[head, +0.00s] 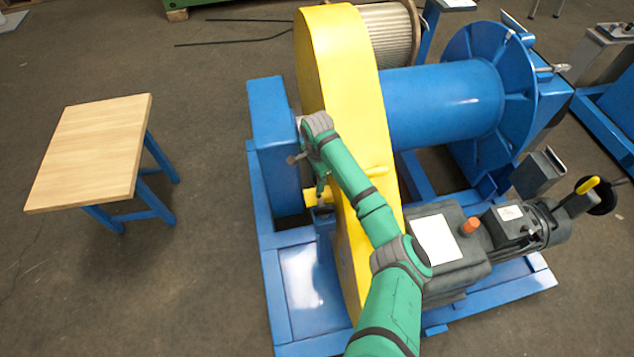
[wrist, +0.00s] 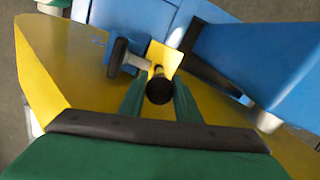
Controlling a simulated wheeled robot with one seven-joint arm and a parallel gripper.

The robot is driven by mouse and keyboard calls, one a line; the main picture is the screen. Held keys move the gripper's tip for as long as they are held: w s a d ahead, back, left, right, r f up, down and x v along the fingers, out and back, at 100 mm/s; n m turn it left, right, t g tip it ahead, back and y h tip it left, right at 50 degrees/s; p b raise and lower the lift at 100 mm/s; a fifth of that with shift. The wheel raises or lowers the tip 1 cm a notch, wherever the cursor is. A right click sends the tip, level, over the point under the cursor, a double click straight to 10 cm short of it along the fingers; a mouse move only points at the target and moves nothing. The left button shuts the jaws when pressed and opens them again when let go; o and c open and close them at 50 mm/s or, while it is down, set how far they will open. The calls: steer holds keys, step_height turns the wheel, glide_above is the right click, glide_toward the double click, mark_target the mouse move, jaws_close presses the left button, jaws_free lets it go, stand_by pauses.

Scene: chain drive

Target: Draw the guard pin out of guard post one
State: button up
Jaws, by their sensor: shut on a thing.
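The large yellow chain guard (head: 325,45) stands upright on the blue frame. A small yellow tab (head: 310,198) sticks out from its left side; in the wrist view the tab (wrist: 166,58) lies just beyond my fingertips. My gripper (head: 321,192) is low beside that tab. In the wrist view my green fingers (wrist: 160,95) are closed around a pin with a round black head (wrist: 159,90), which I take for the guard pin. Its shaft reaches toward the yellow tab. Whether its far end sits in the post is hidden. No label marks guard post one.
A dark T-shaped handle (wrist: 118,57) on a pale shaft sits close left of my fingers. A blue housing (wrist: 245,55) stands close on the right. A wooden-topped table (head: 95,145) stands left, its top bare. Floor lies free between table and frame.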

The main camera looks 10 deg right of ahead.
steer(key=shift+s+d+r, duration=0.1)
steer(key=shift+d+r, duration=0.05)
steer(key=shift+r, duration=2.2)
steer(key=shift+r, duration=0.15)
